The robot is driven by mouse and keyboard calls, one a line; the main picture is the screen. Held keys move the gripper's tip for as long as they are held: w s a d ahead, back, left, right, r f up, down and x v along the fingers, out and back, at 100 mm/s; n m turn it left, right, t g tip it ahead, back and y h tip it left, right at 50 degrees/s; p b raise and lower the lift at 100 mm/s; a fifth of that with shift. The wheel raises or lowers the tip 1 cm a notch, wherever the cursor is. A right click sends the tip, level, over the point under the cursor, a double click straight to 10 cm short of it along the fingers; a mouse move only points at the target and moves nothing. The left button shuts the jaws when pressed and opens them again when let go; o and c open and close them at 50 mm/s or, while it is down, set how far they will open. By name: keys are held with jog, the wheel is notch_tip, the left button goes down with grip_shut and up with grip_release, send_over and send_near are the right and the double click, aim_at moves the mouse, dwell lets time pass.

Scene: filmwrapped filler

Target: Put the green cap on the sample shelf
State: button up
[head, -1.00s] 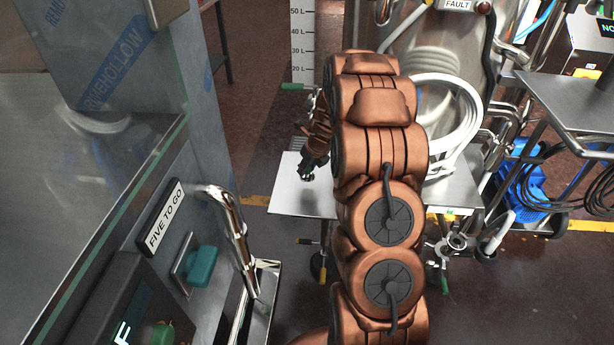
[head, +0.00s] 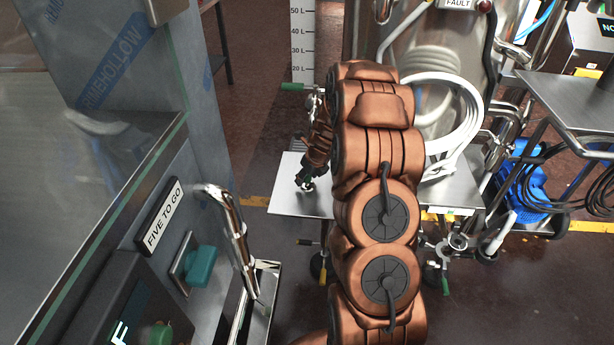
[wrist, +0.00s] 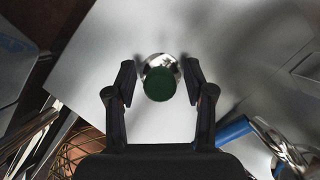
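The green cap (wrist: 160,85) shows in the wrist view as a round green top with a shiny silver part behind it. It is over a flat pale metal surface (wrist: 110,35). My gripper (wrist: 160,68) is open, one black finger on each side of the cap, with a gap visible on both sides. In the head view my gripper (head: 305,182) is low over a small metal shelf (head: 283,205), left of my copper-coloured arm. I cannot make out the cap clearly there. I cannot tell which surface is the sample shelf.
A steel cabinet with a FIVE TO GO sign (head: 163,217) and a bent chrome handle (head: 232,232) stands at the left. A steel tank (head: 450,75) with white hose (head: 470,135) is behind my arm. A dark table (head: 575,100) and blue crate (head: 525,185) are at the right.

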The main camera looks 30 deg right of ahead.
dwell(0.3)
jog(key=p+v, duration=0.2)
jog(key=v, duration=0.9)
jog(key=s+a+r+n+g+y, duration=0.1)
jog(key=s+a+r+n, duration=0.35)
jog(key=a+n, duration=0.4)
jog(key=s+a+r+n+g, duration=0.3)
jog(key=s+a+r+n, duration=0.1)
jog(key=s+a+n, duration=0.7)
jog(key=s+a+r+n+g, duration=0.1)
jog(key=s+a+n, duration=0.2)
jog(key=s+n, duration=0.5)
jog(key=s+a+r+n+g+h, duration=0.1)
jog(key=s+a+n+g, duration=0.1)
jog(key=s+a+n, duration=0.2)
jog(key=s+n, duration=0.3)
jog(key=s, duration=0.5)
jog(key=shift+r+n, duration=0.35)
jog(key=shift+r, duration=0.05)
jog(key=shift+a, duration=0.1)
